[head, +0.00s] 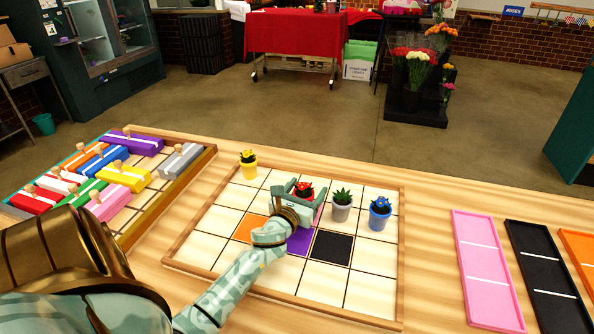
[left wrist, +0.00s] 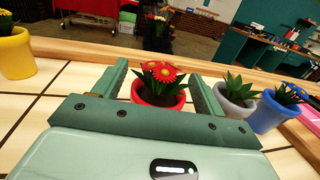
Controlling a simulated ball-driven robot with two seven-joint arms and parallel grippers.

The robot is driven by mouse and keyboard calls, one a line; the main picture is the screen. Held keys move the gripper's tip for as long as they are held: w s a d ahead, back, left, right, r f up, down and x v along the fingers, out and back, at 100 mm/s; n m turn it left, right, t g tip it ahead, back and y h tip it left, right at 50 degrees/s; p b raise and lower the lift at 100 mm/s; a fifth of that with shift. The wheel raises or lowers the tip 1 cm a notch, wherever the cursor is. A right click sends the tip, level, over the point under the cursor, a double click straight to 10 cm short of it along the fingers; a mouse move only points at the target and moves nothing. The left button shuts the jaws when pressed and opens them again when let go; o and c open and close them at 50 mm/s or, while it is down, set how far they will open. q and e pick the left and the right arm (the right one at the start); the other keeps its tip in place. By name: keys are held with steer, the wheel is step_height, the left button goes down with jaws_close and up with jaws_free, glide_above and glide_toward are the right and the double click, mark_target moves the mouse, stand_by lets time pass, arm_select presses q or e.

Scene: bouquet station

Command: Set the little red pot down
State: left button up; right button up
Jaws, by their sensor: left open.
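The little red pot (head: 304,197) with red flowers stands on the gridded board (head: 277,280), in line with the other pots. In the left wrist view the red pot (left wrist: 160,93) stands upright between the two fingers. My left gripper (head: 302,188) is open around it, with a finger on each side. In the left wrist view the fingers of the gripper (left wrist: 161,90) show gaps beside the pot. The pot's lower part is hidden by the gripper body. My right gripper is not in view.
A yellow pot (head: 249,170) stands to the left; a grey pot (head: 342,212) and a blue pot (head: 379,220) stand close on the right. A rack of coloured handled blocks (head: 124,174) lies left. Pink (head: 486,275) and black (head: 546,276) trays lie right.

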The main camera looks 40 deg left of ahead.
arm_select(q)
steer(key=v, duration=1.1)
steer(key=shift+s, duration=0.15)
